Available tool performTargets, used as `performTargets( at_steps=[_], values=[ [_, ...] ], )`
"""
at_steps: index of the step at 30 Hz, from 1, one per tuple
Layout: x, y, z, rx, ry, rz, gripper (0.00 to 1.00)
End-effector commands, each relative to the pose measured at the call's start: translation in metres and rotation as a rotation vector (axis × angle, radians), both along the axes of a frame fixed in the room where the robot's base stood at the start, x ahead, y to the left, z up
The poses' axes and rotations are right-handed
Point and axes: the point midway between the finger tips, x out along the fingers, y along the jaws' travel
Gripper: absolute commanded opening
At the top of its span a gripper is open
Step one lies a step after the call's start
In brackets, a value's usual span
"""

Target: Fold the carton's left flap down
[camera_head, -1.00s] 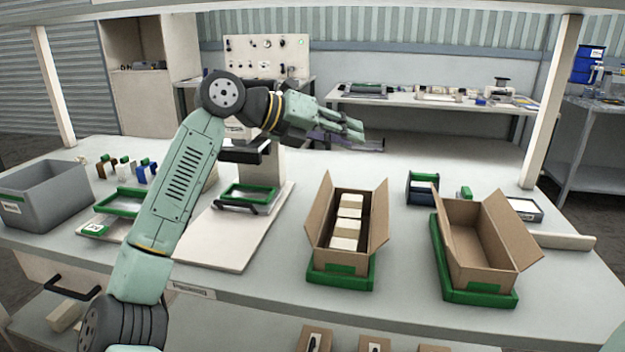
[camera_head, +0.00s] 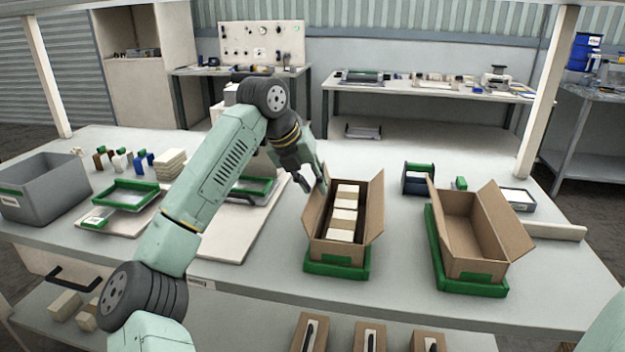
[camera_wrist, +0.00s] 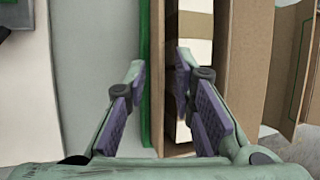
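The carton (camera_head: 335,252) holding a row of pale blocks (camera_head: 344,215) stands in a green tray, with its left flap (camera_head: 317,207) and right flap (camera_head: 375,208) standing up. My gripper (camera_head: 311,182) is at the far end of the left flap, pointing down. In the wrist view my gripper (camera_wrist: 163,92) is open, its purple-padded fingers spread. The left flap (camera_wrist: 158,60) shows edge-on between them; I cannot tell whether either finger touches it. The right flap (camera_wrist: 246,60) is right of the fingers.
An empty open carton (camera_head: 468,240) stands in another green tray at right. A grey bin (camera_head: 45,188) is at far left. A white board (camera_head: 235,240) with a green frame lies left of the carton. The bench between the two cartons is clear.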

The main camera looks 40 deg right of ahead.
Motion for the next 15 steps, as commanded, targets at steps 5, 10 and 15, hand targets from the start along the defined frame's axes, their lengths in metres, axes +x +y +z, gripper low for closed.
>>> performTargets(
  at_steps=[5,10,15],
  values=[
    [-0.0002,-0.0008,-0.0017,-0.001,0.000,-0.001,0.23],
    [-0.0001,-0.0008,-0.0014,-0.001,0.000,-0.001,0.18],
    [-0.0001,-0.0007,-0.0012,-0.001,0.000,-0.001,0.07]
  ],
)
